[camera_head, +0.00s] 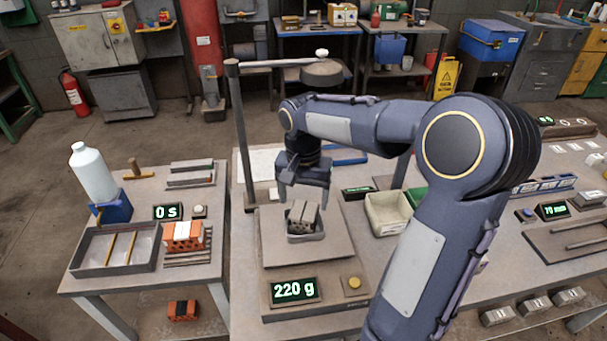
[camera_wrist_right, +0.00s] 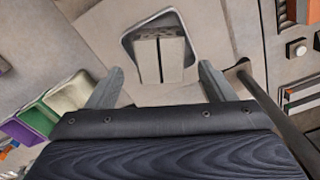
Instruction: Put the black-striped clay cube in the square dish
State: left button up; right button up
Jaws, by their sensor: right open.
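A grey clay cube with a dark stripe (camera_head: 303,216) sits inside a small grey dish (camera_head: 305,239) on the scale plate. In the right wrist view the cube (camera_wrist_right: 165,60) shows hole marks on one face and a dark line down its middle, with the dish rim (camera_wrist_right: 127,40) around it. My right gripper (camera_head: 305,198) is just above the cube. In the right wrist view its two fingers (camera_wrist_right: 160,84) are spread wide, one to each side of the cube, with clear gaps and nothing held. My left gripper is not in view.
The scale display (camera_head: 294,291) reads 220 g. A thin upright post (camera_head: 240,140) rises at the scale's left. A side table at left holds an orange brick (camera_head: 183,236) and a tray (camera_head: 82,262).

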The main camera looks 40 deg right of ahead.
aim_at(303, 211)
notch_tip(303, 211, up, 8)
jog(key=s+a+f+n+t+y, duration=0.2)
jog(key=s+a+f+n, duration=0.1)
jog(key=s+a, duration=0.3)
jog(key=s+a+f+n+t+y, duration=0.1)
jog(key=s+a+f+n+t, duration=0.2)
jog(key=s, duration=0.8)
jog(key=a+n, duration=0.2)
jog(key=a, duration=0.2)
jog(key=shift+a+f+n+t+y, duration=0.25)
jog(key=shift+f+n+t+y, duration=0.05)
jog(key=shift+f+y, duration=0.1)
jog(key=shift+s+d, duration=0.1)
